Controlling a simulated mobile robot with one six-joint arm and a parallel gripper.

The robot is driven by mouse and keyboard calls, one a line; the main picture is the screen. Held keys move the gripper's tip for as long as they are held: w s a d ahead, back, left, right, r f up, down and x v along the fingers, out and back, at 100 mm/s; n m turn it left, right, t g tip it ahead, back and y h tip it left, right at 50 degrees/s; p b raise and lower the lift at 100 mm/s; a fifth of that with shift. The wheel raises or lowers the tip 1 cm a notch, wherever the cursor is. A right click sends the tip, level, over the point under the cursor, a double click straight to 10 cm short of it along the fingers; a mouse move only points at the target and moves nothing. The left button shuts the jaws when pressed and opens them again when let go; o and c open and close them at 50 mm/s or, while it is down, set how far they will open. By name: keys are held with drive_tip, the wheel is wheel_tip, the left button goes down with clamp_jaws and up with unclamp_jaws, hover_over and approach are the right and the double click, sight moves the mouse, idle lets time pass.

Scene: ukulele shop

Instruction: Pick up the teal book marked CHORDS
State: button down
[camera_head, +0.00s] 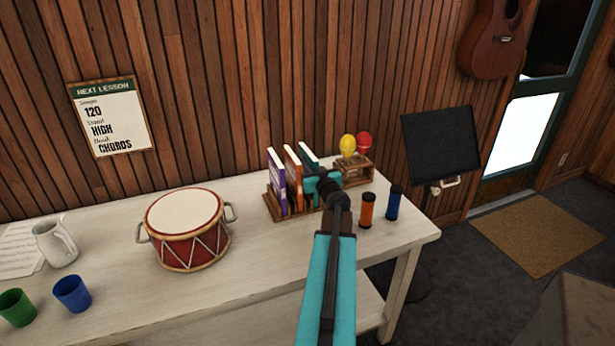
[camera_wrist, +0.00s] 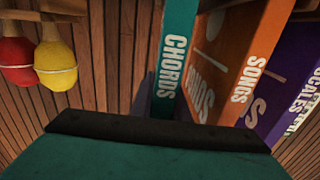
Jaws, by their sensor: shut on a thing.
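The teal book marked CHORDS (camera_head: 308,154) stands upright at the right end of the row in the wooden book rack (camera_head: 272,206). Its teal spine with white lettering (camera_wrist: 175,70) shows in the wrist view. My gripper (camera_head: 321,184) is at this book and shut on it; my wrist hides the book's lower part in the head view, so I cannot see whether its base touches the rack. The fingertips are not clear in the wrist view. An orange SONGS book (camera_wrist: 246,75) and a purple SCALES book (camera_wrist: 293,85) stand beside it.
Yellow and red maracas (camera_head: 348,145) stand in a holder close behind, to the right. Orange (camera_head: 367,210) and blue (camera_head: 394,203) cylinders stand near my wrist. A red drum (camera_head: 186,240) stands left, with a mug (camera_head: 58,244) and cups beyond. The white table (camera_head: 262,262) is clear in front.

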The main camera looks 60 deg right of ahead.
drive_tip(key=shift+r, duration=0.1)
idle(0.6)
drive_tip(key=shift+r+b, duration=0.7)
drive_tip(key=shift+r, duration=4.25)
